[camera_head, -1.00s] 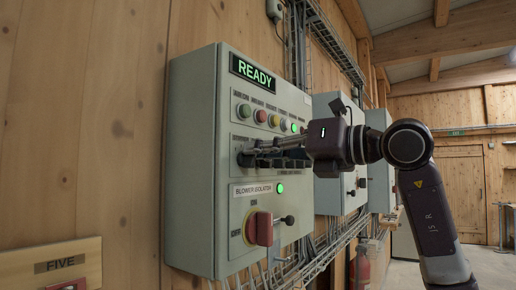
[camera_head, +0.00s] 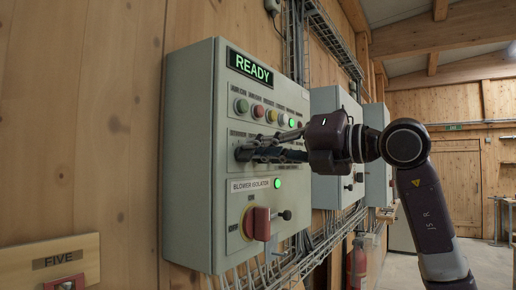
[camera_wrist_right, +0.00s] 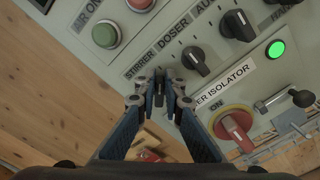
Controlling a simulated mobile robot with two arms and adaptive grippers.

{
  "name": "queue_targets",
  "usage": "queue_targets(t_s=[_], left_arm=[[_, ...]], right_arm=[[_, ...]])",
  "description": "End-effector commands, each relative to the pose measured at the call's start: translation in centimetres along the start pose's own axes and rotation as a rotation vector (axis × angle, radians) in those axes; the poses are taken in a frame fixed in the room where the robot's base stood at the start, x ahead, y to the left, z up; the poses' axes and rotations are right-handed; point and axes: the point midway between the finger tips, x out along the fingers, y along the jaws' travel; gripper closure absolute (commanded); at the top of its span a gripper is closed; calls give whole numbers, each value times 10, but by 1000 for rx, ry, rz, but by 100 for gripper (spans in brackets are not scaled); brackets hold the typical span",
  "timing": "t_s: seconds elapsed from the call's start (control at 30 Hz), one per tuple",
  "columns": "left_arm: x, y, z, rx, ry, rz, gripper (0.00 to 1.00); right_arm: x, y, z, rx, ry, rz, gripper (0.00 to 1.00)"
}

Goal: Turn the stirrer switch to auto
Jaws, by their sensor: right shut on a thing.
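The grey control panel (camera_head: 200,130) hangs on the wooden wall, with a lit READY display. My right gripper (camera_head: 245,152) reaches in from the right to the row of black selector knobs. In the right wrist view, my right gripper (camera_wrist_right: 158,98) is shut on the stirrer switch (camera_wrist_right: 158,88), below the STIRRER label (camera_wrist_right: 139,66). The fingertips mostly hide the knob, so its setting cannot be read. The doser knob (camera_wrist_right: 195,60) is just to the right of the fingers. My left gripper is not in view.
Push buttons (camera_head: 258,111) sit above the knobs. The red blower isolator handle (camera_head: 258,223) and a green lamp (camera_head: 278,183) are below. Further boxes (camera_head: 338,190) stand along the wall to the right. A FIVE plate (camera_head: 70,262) is at lower left.

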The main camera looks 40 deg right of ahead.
Motion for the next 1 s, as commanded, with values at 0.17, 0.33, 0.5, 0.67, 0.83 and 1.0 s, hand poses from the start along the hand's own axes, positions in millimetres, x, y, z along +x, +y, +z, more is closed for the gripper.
queue_targets(t_s=[0.17, 0.33, 0.5, 0.67, 0.83, 1.0], left_arm=[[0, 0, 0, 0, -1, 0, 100], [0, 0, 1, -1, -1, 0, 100], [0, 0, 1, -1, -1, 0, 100], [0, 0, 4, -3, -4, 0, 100], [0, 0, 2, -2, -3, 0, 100], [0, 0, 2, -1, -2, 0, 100]], right_arm=[[-1, 0, 1, 1, -3, 0, 100], [0, 0, 1, 1, -2, 0, 78], [0, 0, 1, 0, -1, 0, 74], [-1, 0, 0, 0, -1, 0, 74], [-18, 0, 1, -1, -4, 0, 74], [-54, -1, 2, -2, -7, -2, 74]])
